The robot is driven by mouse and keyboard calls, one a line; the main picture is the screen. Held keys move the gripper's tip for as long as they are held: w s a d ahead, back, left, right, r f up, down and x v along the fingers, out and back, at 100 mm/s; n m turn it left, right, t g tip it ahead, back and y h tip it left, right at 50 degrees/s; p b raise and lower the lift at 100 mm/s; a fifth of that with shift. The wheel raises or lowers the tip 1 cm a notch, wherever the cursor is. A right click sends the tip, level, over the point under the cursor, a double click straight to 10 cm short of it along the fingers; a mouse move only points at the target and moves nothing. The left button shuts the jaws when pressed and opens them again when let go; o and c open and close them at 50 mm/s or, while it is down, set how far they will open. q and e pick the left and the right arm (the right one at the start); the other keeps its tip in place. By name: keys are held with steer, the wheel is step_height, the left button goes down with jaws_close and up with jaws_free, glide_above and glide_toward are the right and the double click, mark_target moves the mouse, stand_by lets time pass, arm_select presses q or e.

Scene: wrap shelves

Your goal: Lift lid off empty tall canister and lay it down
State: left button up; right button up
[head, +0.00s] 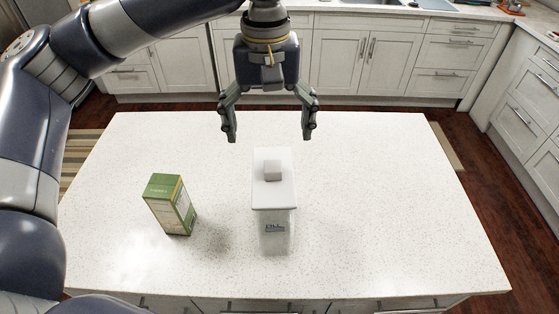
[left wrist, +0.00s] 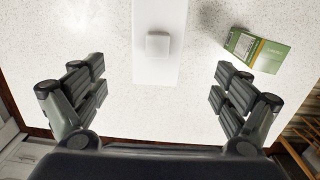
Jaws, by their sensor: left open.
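The tall canister (head: 275,234) stands upright on the white speckled island counter, with a label on its clear front. Its white lid (head: 272,190) sits on top and carries a small square knob (head: 272,170). My left gripper (head: 268,137) is open and empty, above and just behind the lid in the head view. In the left wrist view the lid (left wrist: 160,70) and its knob (left wrist: 158,45) lie ahead, between and beyond the spread fingers (left wrist: 160,92). Nothing touches the lid. My right gripper is not in view.
A green box (head: 170,205) stands left of the canister on the counter (head: 380,210); it also shows in the left wrist view (left wrist: 257,50). The counter right of the canister is clear. White cabinets (head: 375,55) line the back.

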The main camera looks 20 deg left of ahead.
mark_target(273, 165)
arm_select(q)
steer(key=f, duration=0.1)
steer(key=s+f, duration=0.1)
steer(key=f, duration=0.2)
steer(key=shift+s+p, duration=0.3)
steer(key=shift+s, duration=0.05)
steer(key=shift+w+f, duration=0.15)
steer(key=shift+f, duration=0.2)
steer(key=f, duration=0.1)
steer(key=f+p, duration=0.1)
steer(key=f, duration=0.1)
steer(key=f+p, duration=0.1)
steer(key=shift+w+d+f, duration=0.2)
steer(key=shift+d, duration=0.2)
steer(key=shift+f, duration=0.35)
steer(key=shift+c, duration=0.8)
steer(key=c, duration=1)
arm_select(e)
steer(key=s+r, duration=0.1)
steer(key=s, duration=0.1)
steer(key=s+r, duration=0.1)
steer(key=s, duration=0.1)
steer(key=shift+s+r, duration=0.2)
